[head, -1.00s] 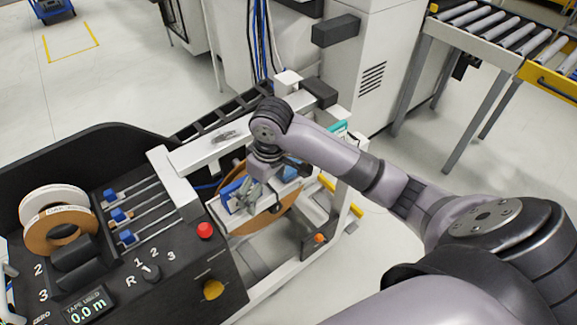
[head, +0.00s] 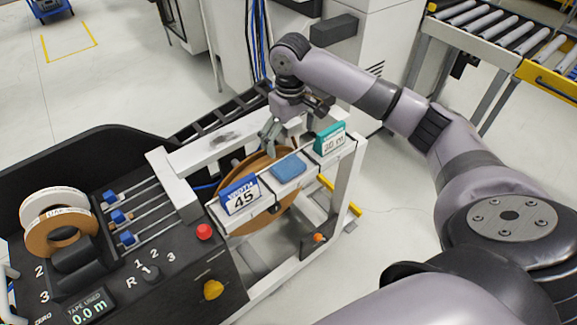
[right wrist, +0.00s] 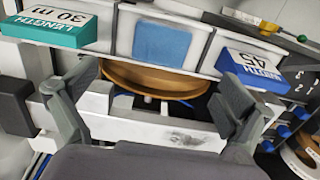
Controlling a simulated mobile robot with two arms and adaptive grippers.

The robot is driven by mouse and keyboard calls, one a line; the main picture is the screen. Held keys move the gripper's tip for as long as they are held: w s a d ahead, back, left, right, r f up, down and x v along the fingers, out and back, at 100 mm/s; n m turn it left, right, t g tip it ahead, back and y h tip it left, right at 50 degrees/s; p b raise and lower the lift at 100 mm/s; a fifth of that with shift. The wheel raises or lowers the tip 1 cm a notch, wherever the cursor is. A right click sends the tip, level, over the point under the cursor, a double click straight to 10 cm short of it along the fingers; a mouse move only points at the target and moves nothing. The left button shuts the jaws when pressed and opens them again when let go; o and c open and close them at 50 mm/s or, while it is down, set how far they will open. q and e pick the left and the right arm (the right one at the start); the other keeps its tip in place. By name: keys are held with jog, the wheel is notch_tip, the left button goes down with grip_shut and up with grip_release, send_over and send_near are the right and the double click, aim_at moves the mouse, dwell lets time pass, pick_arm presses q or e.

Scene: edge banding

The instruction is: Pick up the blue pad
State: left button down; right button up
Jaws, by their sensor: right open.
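The blue pad (head: 289,168) is a flat, light blue square. It lies in the middle compartment of the white tray (head: 262,218), between a blue block marked 45 (head: 240,195) and a teal block marked 30 m (head: 330,138). The pad also shows in the right wrist view (right wrist: 162,45), unobstructed near the top middle. My right gripper (head: 290,137) is open and empty, behind and above the tray. In the right wrist view its fingers (right wrist: 150,103) are spread wide, with the pad beyond them. My left gripper is not in view.
A brown tape reel (head: 250,228) sits under the tray. The dark control panel (head: 180,280) with a red button (head: 204,231) and small blue sliders stands at the left. A roller conveyor (head: 490,40) is at the back right.

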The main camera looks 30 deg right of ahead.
send_over(289, 165)
notch_tip(289, 165, down, 5)
jog(key=shift+s+r, duration=0.1)
jog(key=shift+r, duration=0.05)
jog(key=shift+f+p, duration=0.9)
jog(key=shift+f, duration=1.8)
jog(key=shift+c, duration=0.3)
jog(key=c, duration=1)
